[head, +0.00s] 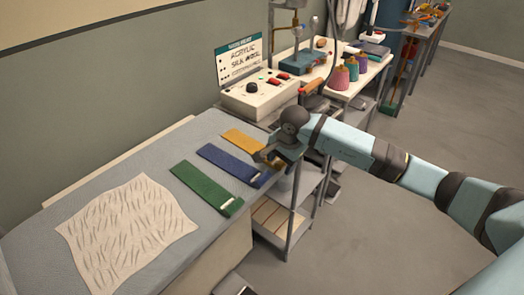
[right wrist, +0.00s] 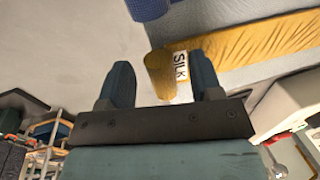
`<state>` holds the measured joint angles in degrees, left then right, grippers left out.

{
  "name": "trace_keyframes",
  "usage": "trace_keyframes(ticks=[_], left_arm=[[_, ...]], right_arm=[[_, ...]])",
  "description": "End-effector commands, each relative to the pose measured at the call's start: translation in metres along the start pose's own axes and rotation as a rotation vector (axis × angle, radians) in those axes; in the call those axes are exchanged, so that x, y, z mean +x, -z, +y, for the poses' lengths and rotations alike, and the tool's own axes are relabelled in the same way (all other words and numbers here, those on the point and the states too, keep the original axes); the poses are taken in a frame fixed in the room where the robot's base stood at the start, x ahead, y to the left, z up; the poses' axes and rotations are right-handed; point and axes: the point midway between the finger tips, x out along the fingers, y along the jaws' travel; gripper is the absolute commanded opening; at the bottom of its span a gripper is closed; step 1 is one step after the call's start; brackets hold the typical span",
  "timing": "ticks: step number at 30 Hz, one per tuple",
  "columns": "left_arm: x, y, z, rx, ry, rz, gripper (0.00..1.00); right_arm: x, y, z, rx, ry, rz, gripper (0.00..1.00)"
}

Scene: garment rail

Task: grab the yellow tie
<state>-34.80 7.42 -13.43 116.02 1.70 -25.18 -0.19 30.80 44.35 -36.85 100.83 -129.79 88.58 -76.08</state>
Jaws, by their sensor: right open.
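The yellow tie (head: 240,138) lies flat on the grey padded table (head: 125,165), at its far right end. In the right wrist view it is a long yellow strip (right wrist: 255,43) with a white label reading SILK (right wrist: 181,67) and a rounded near end. My right gripper (head: 268,157) is at the table's right edge, by the near end of the yellow tie, and hides part of it. In the right wrist view my right gripper (right wrist: 163,82) is open, with the tie's rounded end showing between its two fingers. Contact cannot be told. My left gripper is not in view.
A blue tie (head: 230,164) lies beside the yellow one, then a green tie (head: 205,187). A patterned cream cloth (head: 127,225) lies further left. A control box (head: 258,95) stands behind, and a shelf cart (head: 290,205) stands below my right arm.

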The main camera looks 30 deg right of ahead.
Motion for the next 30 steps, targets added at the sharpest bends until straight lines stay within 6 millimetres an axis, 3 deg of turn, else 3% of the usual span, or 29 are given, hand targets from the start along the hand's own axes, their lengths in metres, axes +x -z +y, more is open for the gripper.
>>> trace_keyframes(ticks=[9, 16, 25, 30], left_arm=[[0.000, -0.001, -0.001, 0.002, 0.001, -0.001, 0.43], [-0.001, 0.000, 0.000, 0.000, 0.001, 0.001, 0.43], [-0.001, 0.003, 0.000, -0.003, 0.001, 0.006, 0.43], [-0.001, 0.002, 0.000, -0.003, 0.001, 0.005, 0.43]], right_arm=[[0.006, 0.000, 0.000, 0.000, 0.001, -0.001, 0.57], [0.006, 0.000, 0.000, 0.000, 0.001, -0.001, 0.05], [0.004, 0.000, 0.000, 0.000, 0.001, 0.000, 0.05], [-0.006, 0.001, -0.003, 0.000, 0.002, 0.002, 0.05]])
